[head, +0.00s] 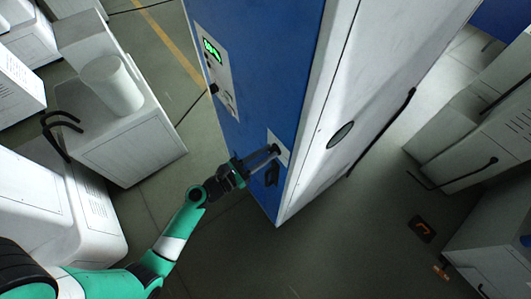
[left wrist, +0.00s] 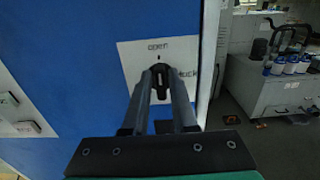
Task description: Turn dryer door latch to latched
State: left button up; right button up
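The dryer is a tall blue cabinet (head: 262,70) with a white side. Its door latch (head: 276,149) is a small black knob on a white plate low on the blue face. In the left wrist view the latch (left wrist: 160,74) points up toward a label on the plate (left wrist: 133,58) that seems to read "OPEN"; a second label to its right is partly hidden. My left gripper (head: 272,153) reaches the latch from the left. In the left wrist view its two fingertips (left wrist: 162,80) stand on either side of the knob, close against it. My right gripper is not in view.
A small black part (head: 272,175) sits just below the latch plate. A white cabinet with a cylinder (head: 112,84) stands to the left. Floor in front of the dryer is clear.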

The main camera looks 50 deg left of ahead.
pick_arm(q)
grip_shut()
jog(key=shift+m, duration=0.3)
jog(key=shift+d+f+m+b, duration=0.2)
jog(key=shift+m+b, duration=1.2)
jog(key=shift+m, duration=1.5)
jog(key=shift+d+f+m+b, duration=0.25)
jog(key=shift+m+b, duration=1.15)
jog(key=shift+m, duration=1.5)
jog(key=shift+d+f+m+b, duration=0.2)
jog(key=shift+m+b, duration=1.2)
jog(key=shift+m, duration=1.5)
jog(key=shift+o, duration=2.2)
grip_release()
